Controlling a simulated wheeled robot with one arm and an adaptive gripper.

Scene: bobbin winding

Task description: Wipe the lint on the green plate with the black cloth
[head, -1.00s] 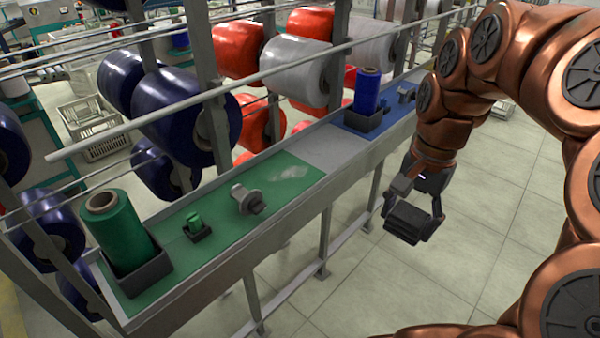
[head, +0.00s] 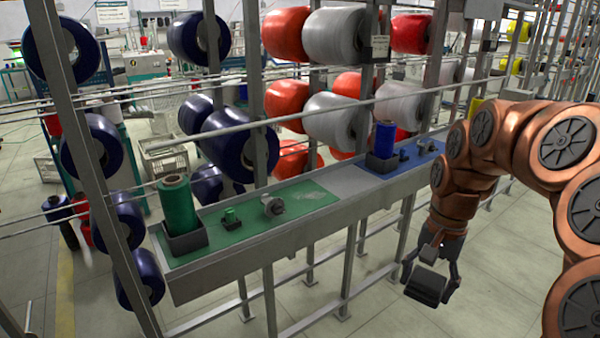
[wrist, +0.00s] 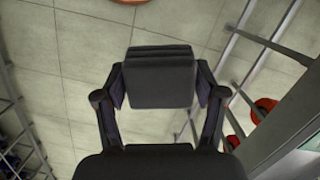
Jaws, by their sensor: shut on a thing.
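The green plate (head: 232,238) is a flat green section on the left part of a long grey rail. A faint pale patch that may be the lint (head: 314,199) shows near its right end. My gripper (head: 429,281) is shut on the black cloth (head: 424,288), a thick folded dark pad. It also shows between the two fingers in the wrist view (wrist: 160,82). The gripper hangs in front of the rail, to the right of the green plate and apart from it, over open floor.
A green bobbin (head: 177,204) stands in a dark holder at the plate's left end. A small green clip (head: 231,217) and a grey metal part (head: 272,206) sit on the plate. A blue bobbin (head: 384,140) stands on the blue section (head: 366,183). Posts and bars rise behind the rail.

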